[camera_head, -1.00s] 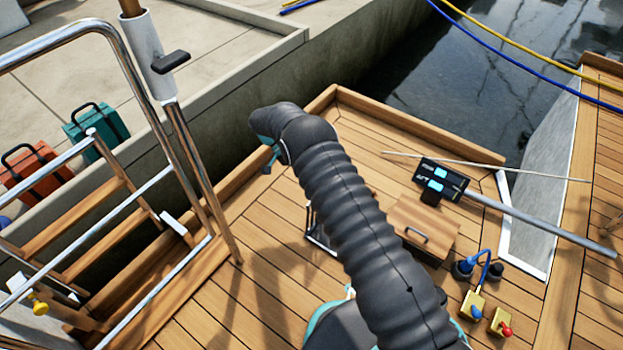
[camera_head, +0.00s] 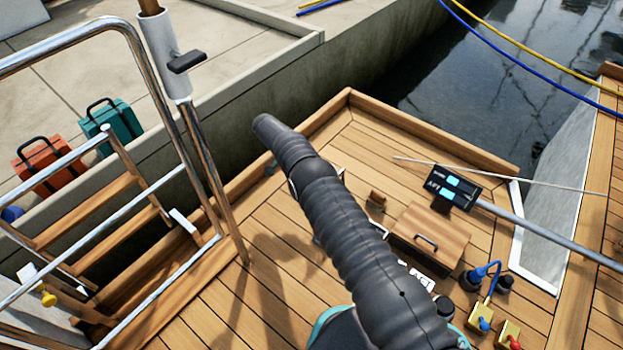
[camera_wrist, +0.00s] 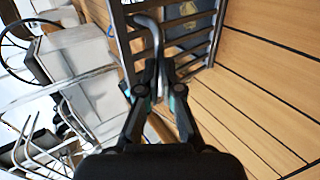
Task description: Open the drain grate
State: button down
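The drain grate (camera_wrist: 196,42) shows at the top of the wrist view as a dark metal frame with several slats and a blue-grey space behind them. A bent grey metal handle (camera_wrist: 154,32) stands out from its near side. My gripper (camera_wrist: 160,70) has its two dark fingers close together on either side of the handle's lower end, and looks shut on it. The exact contact is partly hidden between the fingers. I cannot tell how far the grate is tilted. In the head view my arm covers the gripper and nearly all of the grate.
A wooden box with a handle (camera_head: 430,238) stands on the deck right of my arm. A ladder (camera_head: 95,210) and rails stand left. Open deck lies between.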

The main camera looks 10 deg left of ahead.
jog(key=shift+s+d+f, duration=0.1)
jog(key=shift+d+f, duration=0.15)
jog(key=shift+f, duration=0.4)
jog(key=shift+d+f, duration=0.25)
jog(key=shift+f, duration=0.35)
jog(key=c, duration=1.2)
grip_release()
jog(key=shift+d+f, duration=0.15)
jog(key=shift+f, duration=0.05)
jog(key=shift+c, duration=0.2)
notch_tip(320, 180, up, 10)
jog(key=shift+a+r, duration=0.25)
jog(key=shift+a, duration=0.1)
